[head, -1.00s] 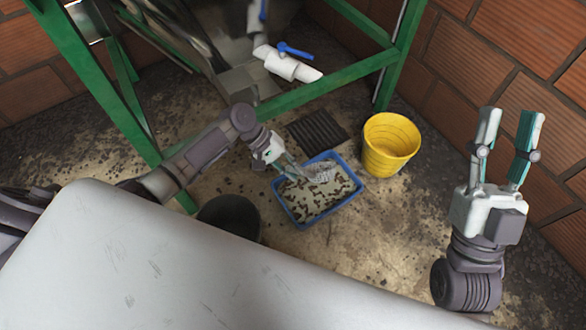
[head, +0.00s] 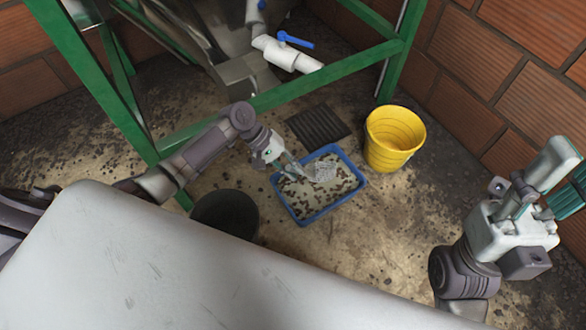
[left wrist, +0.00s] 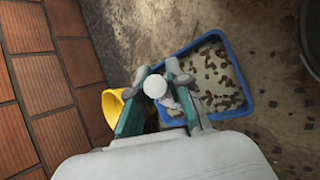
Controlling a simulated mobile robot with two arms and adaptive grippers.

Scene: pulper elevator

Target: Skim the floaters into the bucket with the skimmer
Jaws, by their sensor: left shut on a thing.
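My left gripper (head: 285,165) is shut on the skimmer (head: 325,170), whose pale mesh head is over or in the blue tray; I cannot tell how deep. In the left wrist view the skimmer's white round end (left wrist: 155,87) shows between the fingers of my left gripper (left wrist: 162,92). The blue tray (head: 318,216) holds pale liquid with many dark brown floaters (head: 345,181). A yellow bucket (head: 393,140) stands right of the tray, and a black bucket (head: 228,214) stands to its left. My right gripper (head: 570,175) is open and empty at the right edge, partly cut off.
A dark floor grate (head: 318,124) lies behind the tray. A green frame (head: 320,78) and a white pipe with a blue valve handle (head: 293,39) stand beyond. Brick walls (head: 490,85) close the right side. Bare floor lies in front of the tray.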

